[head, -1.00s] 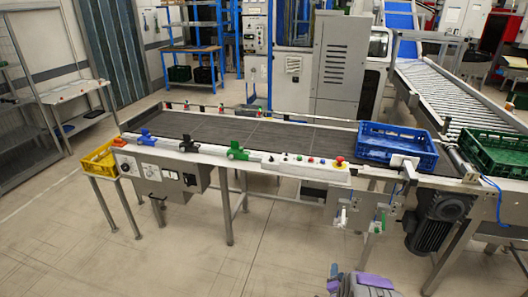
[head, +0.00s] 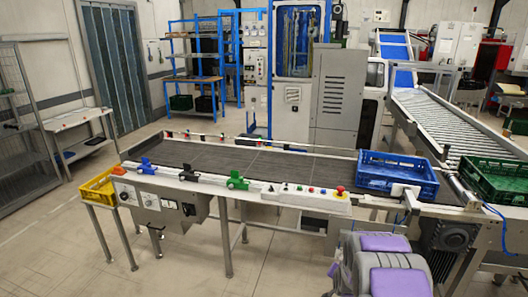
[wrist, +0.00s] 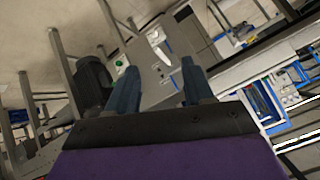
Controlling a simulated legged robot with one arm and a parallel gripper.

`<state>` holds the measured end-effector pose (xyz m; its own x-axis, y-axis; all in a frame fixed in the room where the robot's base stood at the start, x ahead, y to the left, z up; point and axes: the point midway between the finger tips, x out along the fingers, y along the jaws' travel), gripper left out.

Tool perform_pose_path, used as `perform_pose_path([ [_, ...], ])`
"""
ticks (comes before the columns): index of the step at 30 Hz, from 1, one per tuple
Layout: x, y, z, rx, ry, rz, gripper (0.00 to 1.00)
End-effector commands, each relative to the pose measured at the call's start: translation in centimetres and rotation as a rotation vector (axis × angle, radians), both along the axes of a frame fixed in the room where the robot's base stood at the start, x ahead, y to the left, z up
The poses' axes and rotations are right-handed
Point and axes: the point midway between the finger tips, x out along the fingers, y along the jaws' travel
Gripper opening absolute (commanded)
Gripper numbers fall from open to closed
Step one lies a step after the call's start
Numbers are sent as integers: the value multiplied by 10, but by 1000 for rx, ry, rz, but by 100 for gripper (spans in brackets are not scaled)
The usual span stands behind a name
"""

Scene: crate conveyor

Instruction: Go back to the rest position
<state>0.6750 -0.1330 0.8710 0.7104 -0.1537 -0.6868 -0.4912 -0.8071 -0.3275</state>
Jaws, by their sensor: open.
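My gripper (wrist: 158,88) shows in the wrist view with its two dark fingers spread apart and nothing between them. It points toward the side of the conveyor, apart from it. In the head view, purple and grey links of my arm show at the bottom right, and my fingertips are not visible there. The conveyor (head: 240,160) runs across the middle of the head view.
A green crate (head: 492,178) stands at the far right, near the roller track (head: 440,120). The conveyor's front edge carries a control strip with a red button (head: 340,190). The floor (head: 180,265) in front is clear.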

Motion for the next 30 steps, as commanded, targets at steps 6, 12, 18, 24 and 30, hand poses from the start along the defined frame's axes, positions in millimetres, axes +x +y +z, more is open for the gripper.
perform_pose_path([
  [6, -41, 20, 56, -33, 144, 64, 52],
  [12, -91, 41, 99, -54, 279, 132, 52],
  [18, -152, 62, 139, -67, 412, 207, 52],
  [24, -222, 83, 174, -71, 543, 293, 52],
  [30, -299, 103, 203, -70, 671, 390, 52],
])
